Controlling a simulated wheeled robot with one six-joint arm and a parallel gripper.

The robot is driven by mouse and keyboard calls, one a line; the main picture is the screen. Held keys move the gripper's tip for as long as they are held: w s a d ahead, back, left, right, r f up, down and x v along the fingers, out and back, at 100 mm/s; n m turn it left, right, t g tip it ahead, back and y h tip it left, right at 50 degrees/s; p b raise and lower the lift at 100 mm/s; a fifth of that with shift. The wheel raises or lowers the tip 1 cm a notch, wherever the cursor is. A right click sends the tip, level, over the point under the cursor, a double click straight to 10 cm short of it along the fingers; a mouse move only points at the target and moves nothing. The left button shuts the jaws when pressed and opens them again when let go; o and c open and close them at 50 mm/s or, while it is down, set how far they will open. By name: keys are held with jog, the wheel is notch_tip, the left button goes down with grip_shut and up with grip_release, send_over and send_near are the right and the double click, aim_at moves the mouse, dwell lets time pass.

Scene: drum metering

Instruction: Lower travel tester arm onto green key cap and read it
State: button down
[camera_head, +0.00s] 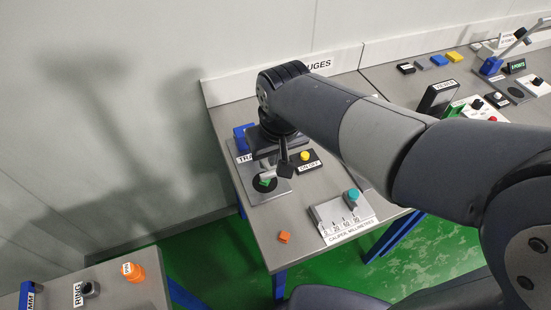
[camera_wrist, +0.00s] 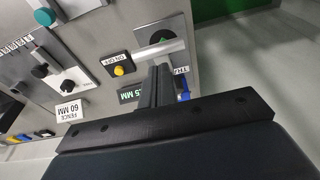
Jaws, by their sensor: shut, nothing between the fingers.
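The travel tester shows in the head view as a blue post (camera_head: 241,141) behind a grey base plate (camera_head: 260,195) with a dark round pad. The green key cap (camera_head: 266,182) is on that pad, partly hidden. My gripper (camera_head: 284,163) points down above the tester and hides much of its arm. Whether the fingers touch the tester arm cannot be told.
An ON OFF box with a yellow button (camera_head: 305,156) stands close on the right of the tester. A caliper with a teal knob (camera_head: 353,194) and an orange cube (camera_head: 284,237) are nearer the front.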

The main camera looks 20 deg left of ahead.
jog(key=shift+s+d+f, duration=0.15)
jog(key=shift+f, duration=0.75)
jog(key=s+f+t+b, duration=0.1)
jog(key=f+b, duration=0.2)
jog(key=b, duration=0.2)
jog(key=s+d+f+t+y+b, duration=0.1)
jog(key=f+b, duration=0.3)
jog(key=d+f+y+b, duration=0.1)
jog(key=f+b, duration=0.2)
jog(key=b, duration=0.2)
jog(key=shift+s+d+f+t+b, duration=0.1)
jog(key=shift+s+f+t+b, duration=0.15)
jog(key=shift+s+t+b, duration=0.15)
jog(key=shift+d+f, duration=0.1)
jog(key=shift+s+f, duration=0.1)
